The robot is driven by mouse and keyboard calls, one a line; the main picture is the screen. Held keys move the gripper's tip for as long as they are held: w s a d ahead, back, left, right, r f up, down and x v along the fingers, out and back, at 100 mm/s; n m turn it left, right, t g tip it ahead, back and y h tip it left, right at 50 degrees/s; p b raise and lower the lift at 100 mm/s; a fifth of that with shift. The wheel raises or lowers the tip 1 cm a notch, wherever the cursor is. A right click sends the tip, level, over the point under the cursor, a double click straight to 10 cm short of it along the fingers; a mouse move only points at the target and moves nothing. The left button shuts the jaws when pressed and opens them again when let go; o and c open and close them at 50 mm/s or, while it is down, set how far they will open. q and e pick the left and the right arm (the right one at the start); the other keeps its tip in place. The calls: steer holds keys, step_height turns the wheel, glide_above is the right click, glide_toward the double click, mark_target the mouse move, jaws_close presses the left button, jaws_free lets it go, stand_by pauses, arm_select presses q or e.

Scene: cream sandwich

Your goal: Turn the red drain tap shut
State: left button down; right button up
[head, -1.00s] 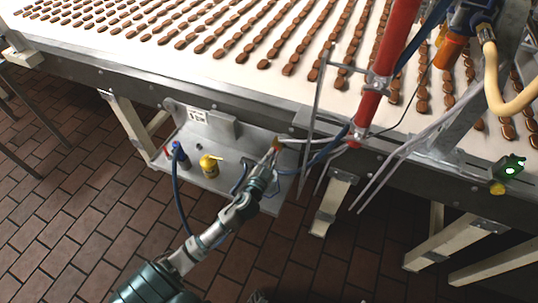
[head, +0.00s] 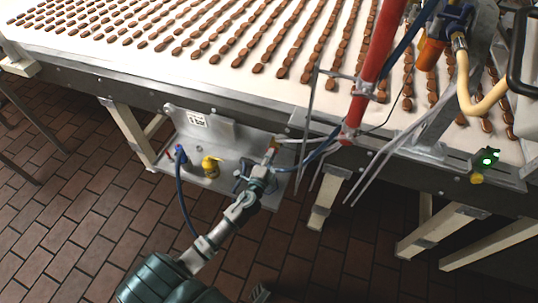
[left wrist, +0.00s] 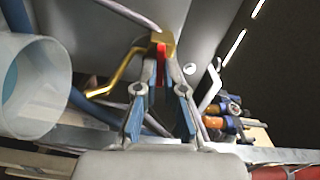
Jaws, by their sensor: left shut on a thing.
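The red drain tap's handle (left wrist: 160,62) is a thin red lever standing below a brass valve body (left wrist: 163,42) in the left wrist view. My left gripper (left wrist: 160,75) is shut on this red handle, with a finger on each side of it. In the head view my left gripper (head: 270,158) reaches the right part of a grey panel under the conveyor. The brass valve fitting (head: 276,140) shows just beyond its tips there, and the fingers hide the handle. My right gripper is not in view.
The grey panel (head: 222,178) also carries a yellow fitting (head: 210,166) and a blue fitting with a hose (head: 181,155). The conveyor (head: 225,40) with rows of brown biscuits is above. Thin metal rods (head: 385,170) and a red post (head: 372,85) stand to the right.

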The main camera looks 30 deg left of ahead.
arm_select(q)
steer(key=shift+d+f+m+p, duration=0.15)
steer(key=shift+m+p, duration=0.15)
steer(key=shift+m, duration=0.9)
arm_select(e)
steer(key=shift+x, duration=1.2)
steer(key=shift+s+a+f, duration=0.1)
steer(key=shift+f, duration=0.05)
arm_select(q)
steer(key=c, duration=1.3)
jaws_free()
steer(key=shift+w, duration=0.1)
steer(key=shift+s+d, duration=0.1)
steer(key=shift+s, duration=0.1)
steer(key=v, duration=1.1)
steer(key=shift+s+f, duration=0.1)
steer(key=shift+s, duration=0.15)
